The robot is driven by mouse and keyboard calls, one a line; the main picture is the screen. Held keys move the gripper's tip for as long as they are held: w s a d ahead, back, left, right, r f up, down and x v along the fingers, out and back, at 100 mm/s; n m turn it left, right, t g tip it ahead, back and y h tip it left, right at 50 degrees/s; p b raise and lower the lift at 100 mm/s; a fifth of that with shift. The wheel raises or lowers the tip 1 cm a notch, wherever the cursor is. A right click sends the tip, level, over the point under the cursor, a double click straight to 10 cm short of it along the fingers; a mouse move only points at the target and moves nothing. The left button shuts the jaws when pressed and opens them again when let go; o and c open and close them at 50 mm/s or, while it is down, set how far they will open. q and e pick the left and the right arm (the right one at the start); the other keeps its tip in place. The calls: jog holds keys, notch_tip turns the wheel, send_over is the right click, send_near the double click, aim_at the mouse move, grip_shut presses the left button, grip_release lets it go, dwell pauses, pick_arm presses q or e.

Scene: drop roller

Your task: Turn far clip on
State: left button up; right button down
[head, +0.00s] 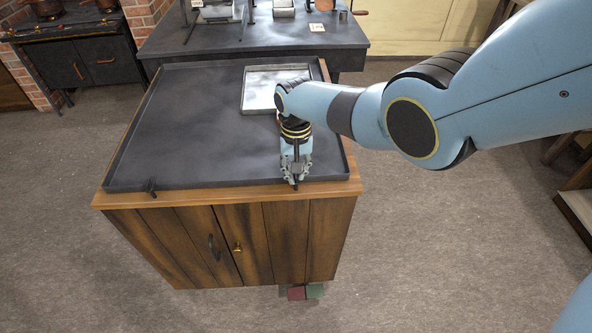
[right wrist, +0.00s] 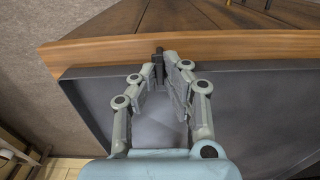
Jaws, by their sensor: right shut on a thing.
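A wide dark tray (head: 215,120) with a low rim lies on top of a wooden cabinet (head: 240,240). A small black clip (head: 152,187) stands at the left of its front rim, with nothing touching it. A second dark clip (head: 295,186) is at the right of the same rim; it also shows in the right wrist view (right wrist: 159,62). My right gripper (head: 296,174) points down onto this second clip from above. In the right wrist view its fingers (right wrist: 154,76) stand on either side of the clip, shut on it and partly hiding it. My left gripper is out of view.
A silvery shallow tray (head: 258,88) lies in the dark tray's back right corner, partly behind my right arm. A dark workbench (head: 240,38) stands behind the cabinet. The dark tray's left and middle are bare.

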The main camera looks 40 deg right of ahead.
jog(key=c, duration=1.4)
grip_release()
jog(key=shift+c, duration=0.2)
notch_tip(320, 180, up, 12)
